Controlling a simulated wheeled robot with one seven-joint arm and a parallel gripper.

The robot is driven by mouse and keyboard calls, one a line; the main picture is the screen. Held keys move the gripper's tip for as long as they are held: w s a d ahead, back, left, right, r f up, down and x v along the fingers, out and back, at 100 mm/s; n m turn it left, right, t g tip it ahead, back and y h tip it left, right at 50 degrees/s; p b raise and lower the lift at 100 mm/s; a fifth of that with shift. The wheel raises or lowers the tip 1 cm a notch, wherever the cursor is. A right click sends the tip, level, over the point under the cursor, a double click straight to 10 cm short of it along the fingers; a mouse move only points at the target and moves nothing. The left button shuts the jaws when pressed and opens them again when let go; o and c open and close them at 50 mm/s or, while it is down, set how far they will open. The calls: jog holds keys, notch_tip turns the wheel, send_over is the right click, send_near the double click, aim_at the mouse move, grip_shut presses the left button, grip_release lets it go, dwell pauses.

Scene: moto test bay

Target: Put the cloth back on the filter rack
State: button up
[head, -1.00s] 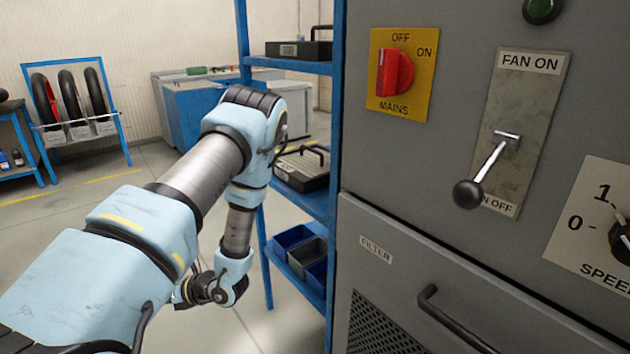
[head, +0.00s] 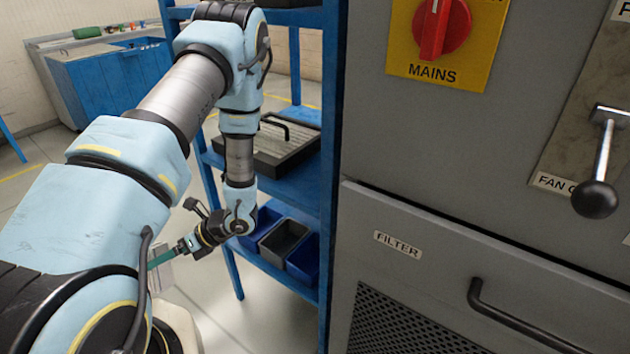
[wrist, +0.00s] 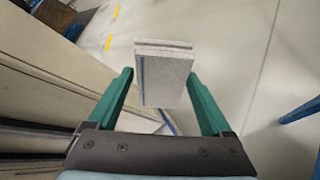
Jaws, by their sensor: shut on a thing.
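A pale grey, flat block with a thin dark blue stripe, seemingly the folded cloth (wrist: 165,75), sits between the green fingers of my gripper (wrist: 160,92) in the wrist view. My gripper is shut on it and holds it above the floor. In the head view my gripper (head: 160,259) points down-left, and a pale part of the cloth (head: 160,277) shows beside my arm. A blue shelf rack (head: 331,140) stands to the right of my gripper. I cannot tell whether it is the filter rack. The grey cabinet carries a FILTER label (head: 397,245).
The cabinet's lever (head: 598,190), red mains switch (head: 440,28) and black handle (head: 530,325) stick out at the right. The rack holds a dark tray with a handle (head: 285,150) and several bins (head: 283,243). A blue cabinet (head: 105,85) stands behind. Pale layered panels (wrist: 45,85) lie left in the wrist view.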

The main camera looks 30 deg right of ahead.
jog(key=s+d+r+n+g+h, duration=0.3)
jog(key=s+d+r+n+h, duration=0.3)
jog(key=d, duration=0.3)
jog(key=s+d+r+n+g+h, duration=0.2)
jog(key=s+d+r+n+h, duration=0.2)
jog(key=d+n+h, duration=0.35)
jog(key=w+d+r+n+t+h, duration=0.2)
jog(key=d+r+n+t, duration=0.15)
jog(key=d+r, duration=0.3)
jog(key=shift+m, duration=0.4)
jog(key=w+d+p, duration=0.1)
jog(key=w+d, duration=0.1)
jog(key=d, duration=0.3)
jog(key=w+d+p, duration=0.1)
jog(key=w+d, duration=0.2)
jog(key=d, duration=0.2)
jog(key=w+d+p, duration=0.1)
jog(key=w+d, duration=0.2)
jog(key=d, duration=0.2)
jog(key=shift+r+p, duration=0.3)
jog(key=shift+r, duration=0.05)
jog(key=shift+w+d, duration=0.1)
jog(key=shift+d, duration=0.05)
jog(key=shift+f+p, duration=0.55)
jog(key=shift+f, duration=1.25)
jog(key=o, duration=1)
